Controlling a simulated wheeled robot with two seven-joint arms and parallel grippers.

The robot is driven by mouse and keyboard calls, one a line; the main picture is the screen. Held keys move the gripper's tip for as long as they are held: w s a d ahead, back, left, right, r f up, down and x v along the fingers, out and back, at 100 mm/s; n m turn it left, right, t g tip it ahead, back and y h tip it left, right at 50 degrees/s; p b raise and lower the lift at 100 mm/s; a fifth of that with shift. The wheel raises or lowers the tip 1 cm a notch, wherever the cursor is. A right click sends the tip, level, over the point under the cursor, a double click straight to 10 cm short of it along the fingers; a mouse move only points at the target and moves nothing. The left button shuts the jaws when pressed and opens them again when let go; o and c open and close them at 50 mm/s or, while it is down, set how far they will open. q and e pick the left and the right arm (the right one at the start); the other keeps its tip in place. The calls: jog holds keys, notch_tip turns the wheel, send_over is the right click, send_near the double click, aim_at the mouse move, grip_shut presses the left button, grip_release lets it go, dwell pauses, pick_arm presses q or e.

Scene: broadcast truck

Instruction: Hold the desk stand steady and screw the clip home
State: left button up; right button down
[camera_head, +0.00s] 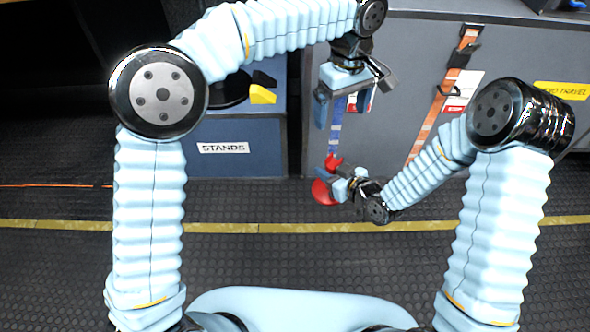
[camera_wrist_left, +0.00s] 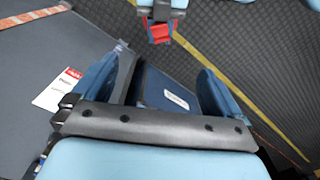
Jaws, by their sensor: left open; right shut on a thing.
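A red thing (camera_head: 322,193) with a rounded lower part is in my right gripper (camera_head: 336,184). A smaller red part (camera_head: 333,161) shows just above that gripper. I cannot tell whether it is the desk stand or the clip. The red also shows at the top of the left wrist view (camera_wrist_left: 159,33), between the right gripper's jaws. My left gripper (camera_head: 343,104) is open and empty, above the right one and apart from the red thing. Its two spread fingers show in the left wrist view (camera_wrist_left: 165,85). A black round disc (camera_head: 230,90), possibly a stand base, sits on the blue box.
The blue box (camera_head: 235,168) labelled STANDS is at left, with a yellow wedge (camera_head: 262,95) and a black wedge on top. A yellow line crosses the dark floor, clear in front.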

pick_arm(q)
jog(key=a+f+h, duration=0.2)
jog(key=a+f, duration=0.5)
jog(key=f, duration=0.6)
jog(key=a+f+h, duration=0.2)
jog(key=a+f, duration=0.4)
jog(key=f, duration=0.7)
jog(key=s+a+f+m, duration=0.2)
jog(key=s+f, duration=0.5)
jog(key=s, duration=0.2)
jog(key=s+a+f+m, duration=0.2)
jog(key=s+f, duration=0.4)
jog(key=s, duration=0.4)
jog(key=shift+f+m+t, duration=0.35)
jog(key=shift+m+t, duration=0.05)
pick_arm(e)
jog(key=w+d+r+m+t+h, duration=0.1)
jog(key=d+m+h, duration=0.3)
jog(key=d, duration=0.4)
jog(key=w+d+r+m+t+h, duration=0.1)
jog(key=d+m+t+h, duration=0.1)
jog(key=d+m+h, duration=0.2)
jog(key=d, duration=0.3)
jog(key=shift+d+h, duration=0.3)
jog(key=shift+d, duration=0.1)
